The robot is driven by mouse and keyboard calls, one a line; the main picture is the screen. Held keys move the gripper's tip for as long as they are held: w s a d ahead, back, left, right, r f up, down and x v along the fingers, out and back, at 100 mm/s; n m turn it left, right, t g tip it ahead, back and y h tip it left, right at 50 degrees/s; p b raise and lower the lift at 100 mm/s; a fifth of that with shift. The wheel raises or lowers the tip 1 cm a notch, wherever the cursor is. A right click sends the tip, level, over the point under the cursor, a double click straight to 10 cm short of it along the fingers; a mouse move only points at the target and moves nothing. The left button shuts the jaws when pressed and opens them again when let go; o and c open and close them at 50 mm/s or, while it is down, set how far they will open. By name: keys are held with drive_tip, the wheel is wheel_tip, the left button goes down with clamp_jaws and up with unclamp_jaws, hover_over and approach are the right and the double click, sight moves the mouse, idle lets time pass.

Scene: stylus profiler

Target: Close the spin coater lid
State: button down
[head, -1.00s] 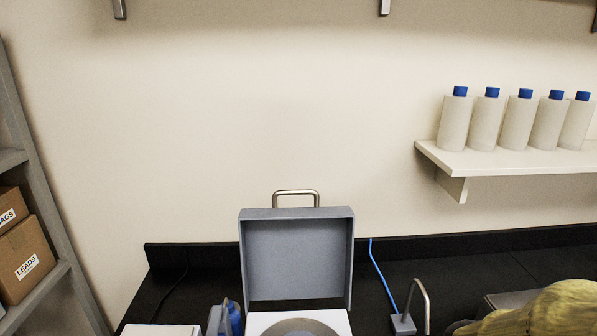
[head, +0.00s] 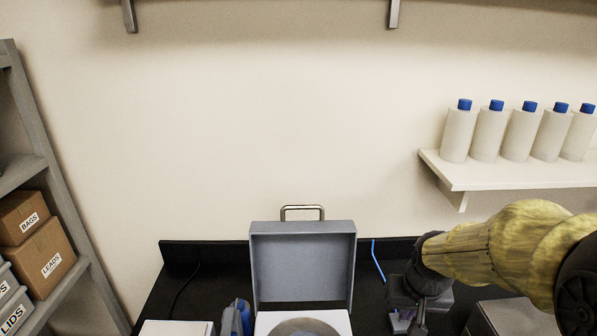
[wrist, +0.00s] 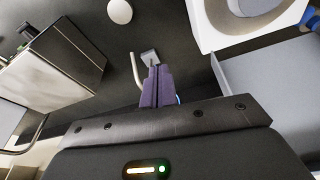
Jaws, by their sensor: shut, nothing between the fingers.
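The spin coater (head: 322,318) is a white box with a round grey bowl, at the bottom centre of the head view. Its grey lid (head: 303,262) stands open and upright behind the bowl, with a metal handle (head: 302,210) on its top edge. In the wrist view the white coater body (wrist: 212,32) shows at the upper right, and a grey panel, likely the lid (wrist: 265,92), lies below it. My gripper (wrist: 157,72) is shut and empty, its purple fingers together, to the right of the lid in the head view. The fingertips are hard to make out there.
A faucet base (wrist: 150,57) with a curved spout stands near the fingers in the wrist view. A metal box (wrist: 55,70) is at left there. A blue bottle (head: 243,314) stands left of the coater. White bottles (head: 490,130) line a wall shelf at right.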

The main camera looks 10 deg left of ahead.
drive_tip(key=shift+n+t, duration=0.4)
drive_tip(key=shift+n, duration=0.4)
drive_tip(key=w+a+r+p, duration=0.2)
drive_tip(key=w+a+r, duration=0.2)
drive_tip(key=a+r, duration=0.1)
drive_tip(key=w+a+r+p, duration=0.1)
drive_tip(key=w+a+r, duration=0.4)
drive_tip(key=a+r, duration=0.1)
drive_tip(key=w+a+r+p, duration=0.2)
drive_tip(key=w+a+r, duration=0.2)
drive_tip(key=a+r, duration=0.2)
drive_tip(key=shift+w+r+p, duration=0.15)
drive_tip(key=shift+w+r, duration=0.05)
drive_tip(key=shift+r, duration=0.3)
drive_tip(key=shift+w+r+p, duration=0.15)
drive_tip(key=shift+w+r, duration=0.05)
drive_tip(key=shift+r, duration=0.3)
drive_tip(key=w+a+r, duration=0.1)
drive_tip(key=a+r, duration=0.4)
drive_tip(key=a, duration=0.4)
wheel_tip(320, 180, down, 9)
drive_tip(key=p, duration=0.5)
drive_tip(key=shift+s+y, duration=0.2)
drive_tip(key=shift+y, duration=0.2)
drive_tip(key=shift+d, duration=0.1)
drive_tip(key=shift+s+f, duration=0.1)
